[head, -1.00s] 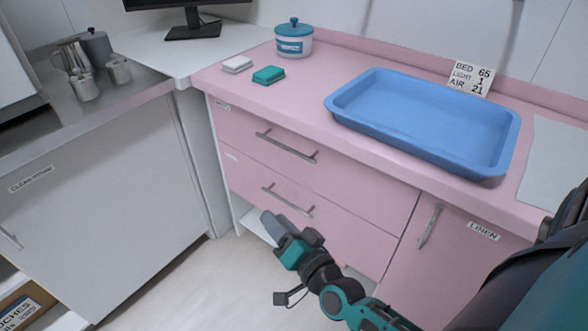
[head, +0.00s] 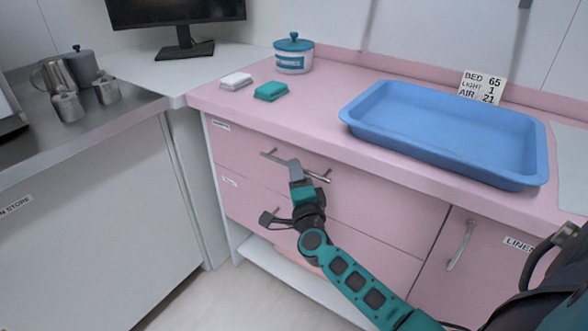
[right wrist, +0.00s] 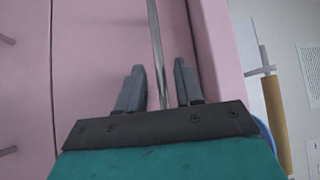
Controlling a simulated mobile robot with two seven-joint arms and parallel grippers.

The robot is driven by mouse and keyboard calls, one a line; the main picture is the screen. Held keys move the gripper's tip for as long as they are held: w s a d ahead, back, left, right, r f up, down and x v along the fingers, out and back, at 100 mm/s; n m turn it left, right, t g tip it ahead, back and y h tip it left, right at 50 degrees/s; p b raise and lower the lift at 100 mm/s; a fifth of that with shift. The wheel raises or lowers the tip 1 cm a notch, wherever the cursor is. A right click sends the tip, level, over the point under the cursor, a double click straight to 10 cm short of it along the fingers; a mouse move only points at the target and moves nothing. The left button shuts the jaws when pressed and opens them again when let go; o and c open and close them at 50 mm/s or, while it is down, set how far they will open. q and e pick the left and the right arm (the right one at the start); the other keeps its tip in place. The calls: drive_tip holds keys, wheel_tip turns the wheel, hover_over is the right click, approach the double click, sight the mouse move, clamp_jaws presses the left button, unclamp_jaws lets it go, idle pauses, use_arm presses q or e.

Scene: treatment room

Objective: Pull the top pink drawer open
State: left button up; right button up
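The top pink drawer (head: 370,207) appears closed, flush with the cabinet front under the pink counter. Its metal bar handle (head: 318,177) runs along the front, partly hidden behind my right gripper (head: 295,172). In the right wrist view, the right gripper (right wrist: 159,85) is open. The handle bar (right wrist: 156,45) runs lengthwise between its two fingers, with a gap visible on each side. I cannot tell whether a finger touches it. My left gripper is not in view.
A lower pink drawer (head: 240,200) sits below, partly behind my right arm. A blue tray (head: 440,130), teal block (head: 271,91), white block (head: 236,81) and lidded jar (head: 294,55) stand on the counter. A linen door (head: 480,275) is to the right.

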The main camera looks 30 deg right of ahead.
drive_tip(key=shift+x, duration=1.45)
drive_tip(key=shift+s, duration=0.1)
drive_tip(key=shift+c, duration=0.2)
clamp_jaws()
